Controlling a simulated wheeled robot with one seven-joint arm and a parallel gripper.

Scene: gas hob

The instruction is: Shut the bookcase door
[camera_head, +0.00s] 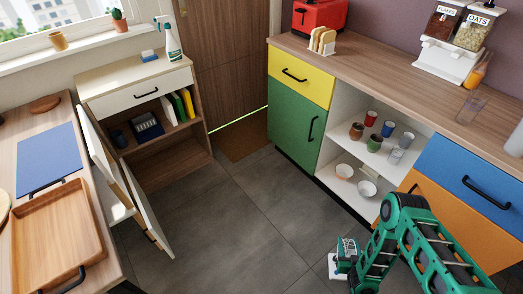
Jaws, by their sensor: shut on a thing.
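The bookcase (147,81) stands at the back left, with a white drawer front on top and an open lower part showing shelves. A white door leaf (98,148) stands swung out at its left side. A second white panel with a wood-coloured edge (145,205) and a dark handle stands out lower and nearer; I cannot tell which cabinet it belongs to. My gripper (337,266) is at the lower middle right, over the floor, well apart from the bookcase. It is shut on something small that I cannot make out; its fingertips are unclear.
A counter (30,130) with a blue mat (45,173) and a wooden tray (62,238) lines the left. Cabinets with a green door (294,130) and open shelves of cups line the right. The grey tiled floor (225,220) between them is clear.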

